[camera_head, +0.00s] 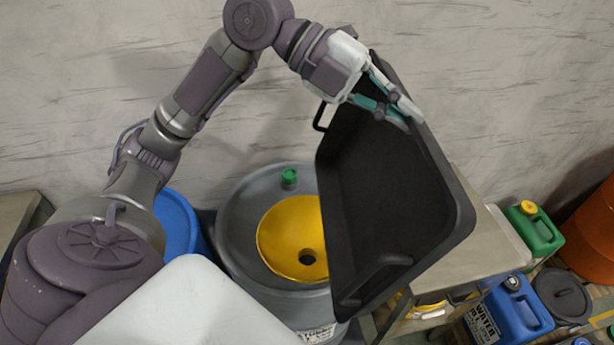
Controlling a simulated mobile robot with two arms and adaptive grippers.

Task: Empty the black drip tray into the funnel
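The black drip tray (385,205) is raised and steeply tilted, its inside facing left toward the funnel. Its lower edge is beside the funnel's right side and hides part of it. One handle shows at its upper left and another near its lower end. No liquid can be made out in the dark inside. The yellow funnel (283,240) sits on top of a grey drum (238,225), its dark hole visible. My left gripper (397,108) is at the tray's upper end, its fingers closed about the rim. My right gripper is not in view.
A green cap (289,177) stands on the drum behind the funnel. A blue drum (178,222) is to the left. A bench (475,262) is right of the tray. Further right are a green can (535,228), a blue water can (515,312) and an orange drum (592,240).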

